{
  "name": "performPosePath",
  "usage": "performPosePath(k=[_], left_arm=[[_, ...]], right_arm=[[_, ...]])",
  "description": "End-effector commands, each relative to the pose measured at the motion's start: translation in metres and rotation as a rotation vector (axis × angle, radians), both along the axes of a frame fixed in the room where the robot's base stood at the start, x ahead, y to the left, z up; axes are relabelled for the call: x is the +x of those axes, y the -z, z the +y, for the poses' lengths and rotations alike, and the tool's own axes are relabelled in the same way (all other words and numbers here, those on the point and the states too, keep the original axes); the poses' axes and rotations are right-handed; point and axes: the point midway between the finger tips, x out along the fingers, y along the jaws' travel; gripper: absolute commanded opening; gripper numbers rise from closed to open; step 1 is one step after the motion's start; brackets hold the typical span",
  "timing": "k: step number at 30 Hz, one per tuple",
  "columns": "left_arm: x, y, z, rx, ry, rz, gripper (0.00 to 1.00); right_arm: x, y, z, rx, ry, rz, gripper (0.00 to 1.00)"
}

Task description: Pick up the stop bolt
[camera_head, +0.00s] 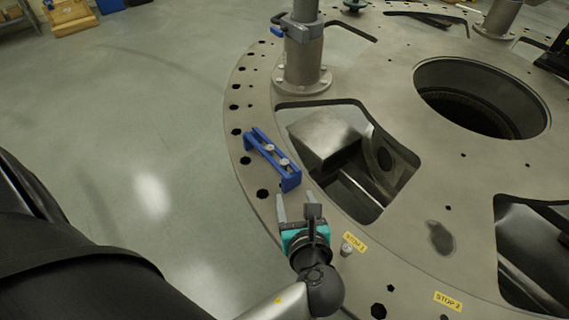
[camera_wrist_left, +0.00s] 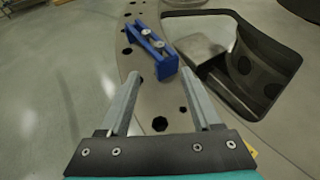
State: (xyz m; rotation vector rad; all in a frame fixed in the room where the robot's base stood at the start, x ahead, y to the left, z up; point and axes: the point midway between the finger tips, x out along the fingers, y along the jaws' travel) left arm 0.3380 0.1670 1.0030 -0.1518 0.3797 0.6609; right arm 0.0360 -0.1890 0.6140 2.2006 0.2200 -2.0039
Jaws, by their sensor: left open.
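A blue holder (camera_head: 291,181) sits on the rim of the grey turret plate (camera_head: 262,88). Two silver bolts, a far one (camera_head: 268,147) and a near one (camera_head: 283,162), stand in it with their heads up. In the left wrist view, the far bolt (camera_wrist_left: 146,31) and near bolt (camera_wrist_left: 158,44) show in the holder (camera_wrist_left: 166,68), beyond my fingertips. My left gripper (camera_head: 296,203) is open and empty, apart from the holder on its near side. Another small silver bolt-like piece (camera_head: 346,249) stands by the yellow "STOP 1" label (camera_head: 355,241). Which bolt is the stop bolt I cannot tell.
A grey post (camera_head: 303,60) with a clamp rises from the plate behind the holder. A large cutout with a metal block (camera_head: 323,138) lies right of the holder. A "STOP 2" label (camera_head: 447,300) is at the lower right. The floor (camera_head: 130,110) at left is clear.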

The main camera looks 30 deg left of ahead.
Motion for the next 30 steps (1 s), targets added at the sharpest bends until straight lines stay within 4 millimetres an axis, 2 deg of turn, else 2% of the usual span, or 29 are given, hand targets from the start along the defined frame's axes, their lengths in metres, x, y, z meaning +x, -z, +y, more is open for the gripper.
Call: performPosePath(k=[4,13,23,30], left_arm=[[0.015,0.005,0.01,0.029,0.011,0.002,0.65],[0.059,0.029,0.046,0.023,0.008,0.003,0.65],[0.079,0.04,0.062,0.021,0.008,0.004,0.65],[0.104,0.053,0.083,0.021,0.009,0.004,0.65]], right_arm=[[-0.001,0.003,0.0,0.0,0.0,0.001,0.5],[-0.001,0.012,0.0,0.0,0.0,0.002,0.5],[-0.001,0.017,0.0,0.0,0.0,0.002,0.5],[-0.002,0.024,0.0,0.001,0.0,0.002,0.5]])
